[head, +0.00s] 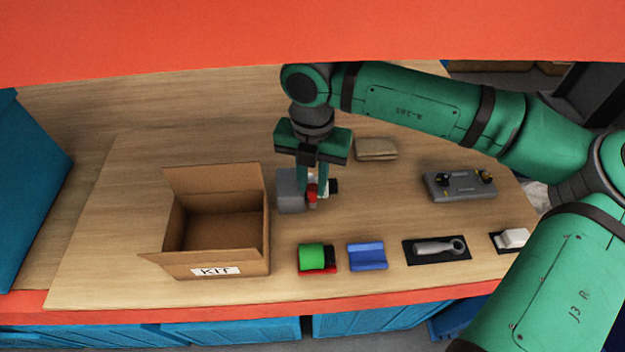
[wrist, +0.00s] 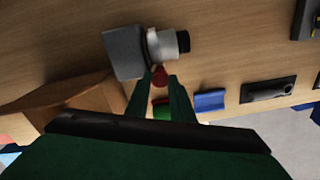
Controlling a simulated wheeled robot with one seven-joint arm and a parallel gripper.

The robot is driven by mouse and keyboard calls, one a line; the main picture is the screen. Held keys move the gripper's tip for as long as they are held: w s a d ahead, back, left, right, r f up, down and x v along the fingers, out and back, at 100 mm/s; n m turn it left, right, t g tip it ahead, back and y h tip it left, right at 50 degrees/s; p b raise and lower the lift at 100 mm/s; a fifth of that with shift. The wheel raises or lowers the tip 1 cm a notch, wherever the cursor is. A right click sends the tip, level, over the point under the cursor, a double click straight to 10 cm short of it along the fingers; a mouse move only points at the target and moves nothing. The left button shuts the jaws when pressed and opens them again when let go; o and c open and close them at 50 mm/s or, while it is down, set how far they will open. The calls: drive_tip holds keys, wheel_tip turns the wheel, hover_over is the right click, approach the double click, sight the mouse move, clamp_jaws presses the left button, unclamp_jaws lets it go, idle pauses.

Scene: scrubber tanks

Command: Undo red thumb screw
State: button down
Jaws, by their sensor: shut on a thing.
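The red thumb screw (head: 312,192) sits on the near side of a grey block fitting with a light collar and a black end. The grey block (head: 289,191) stands on the wooden table right of the box. My gripper (head: 313,193) points down over the fitting, its fingers closed around the red screw. In the wrist view the red screw (wrist: 159,76) shows between the fingertips, beside the collar (wrist: 163,45). The fingers hide part of the screw.
An open cardboard box (head: 219,262) with a label stands left. A green roll (head: 312,256), a blue block (head: 367,256) and a grey wrench (head: 437,247) on a dark mat lie along the front. A control box (head: 460,184) and a tan pad (head: 376,149) lie right and behind.

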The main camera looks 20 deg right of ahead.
drive_tip(key=n, duration=0.4)
drive_tip(key=shift+n, duration=0.3)
drive_tip(key=n, duration=0.4)
drive_tip(key=shift+n, duration=0.3)
drive_tip(key=n, duration=0.4)
drive_tip(key=shift+n, duration=0.3)
drive_tip(key=n, duration=0.4)
drive_tip(key=shift+d, duration=0.1)
drive_tip(key=n, duration=0.9)
drive_tip(key=shift+w+n, duration=0.1)
drive_tip(key=shift+n, duration=0.2)
drive_tip(key=n, duration=0.4)
drive_tip(key=shift+n, duration=2.8)
